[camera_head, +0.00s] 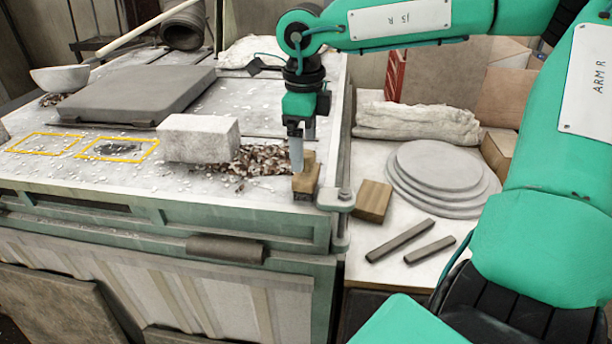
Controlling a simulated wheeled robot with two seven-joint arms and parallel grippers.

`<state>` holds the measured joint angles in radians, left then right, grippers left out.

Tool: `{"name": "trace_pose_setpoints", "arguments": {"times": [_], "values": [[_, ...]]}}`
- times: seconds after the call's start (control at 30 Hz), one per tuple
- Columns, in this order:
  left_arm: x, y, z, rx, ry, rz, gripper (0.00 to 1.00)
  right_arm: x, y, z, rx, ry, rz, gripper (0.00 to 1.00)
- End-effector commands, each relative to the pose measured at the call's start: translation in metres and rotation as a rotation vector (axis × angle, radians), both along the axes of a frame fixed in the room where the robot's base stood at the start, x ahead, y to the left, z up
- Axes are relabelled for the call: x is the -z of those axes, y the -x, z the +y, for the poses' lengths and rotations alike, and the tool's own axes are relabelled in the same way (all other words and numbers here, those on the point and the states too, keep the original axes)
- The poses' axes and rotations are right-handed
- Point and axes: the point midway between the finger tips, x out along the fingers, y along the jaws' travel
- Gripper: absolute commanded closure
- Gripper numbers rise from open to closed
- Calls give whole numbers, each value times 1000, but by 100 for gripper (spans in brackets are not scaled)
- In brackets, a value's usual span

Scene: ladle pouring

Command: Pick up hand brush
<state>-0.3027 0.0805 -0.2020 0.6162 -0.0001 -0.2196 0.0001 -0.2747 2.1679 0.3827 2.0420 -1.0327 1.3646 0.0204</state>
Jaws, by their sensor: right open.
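The hand brush (307,182) looks like a small tan wooden piece with a dark lower part. It stands at the right front corner of the worktop, beside a pile of brown and white chips. My right gripper (302,150) points down directly over the brush, with its fingers open. One finger reaches down to the brush's left edge in the picture; I cannot tell whether it touches. The brush's far side is partly hidden by the fingers. My left gripper is not in view.
A pale block (199,138) stands left of the chip pile (255,163). A grey slab (138,92) and a ladle bowl (60,78) lie farther left. On the lower right table are a wooden block (373,200), round discs (440,172) and two dark bars (400,240).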

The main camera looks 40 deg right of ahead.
Motion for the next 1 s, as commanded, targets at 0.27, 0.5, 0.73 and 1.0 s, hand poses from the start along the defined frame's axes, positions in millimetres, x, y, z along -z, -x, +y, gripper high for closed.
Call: {"name": "trace_pose_setpoints", "arguments": {"times": [0.27, 0.5, 0.73, 1.0], "values": [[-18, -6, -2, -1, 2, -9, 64, 38, 8, 2, 1, -3, 3, 11], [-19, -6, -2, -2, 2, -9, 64, 48, 7, 2, 1, -2, 0, 11], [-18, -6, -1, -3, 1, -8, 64, 47, 7, 2, 1, -2, 0, 32], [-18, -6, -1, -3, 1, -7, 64, 47, 7, 2, 1, -1, 0, 62]]}}
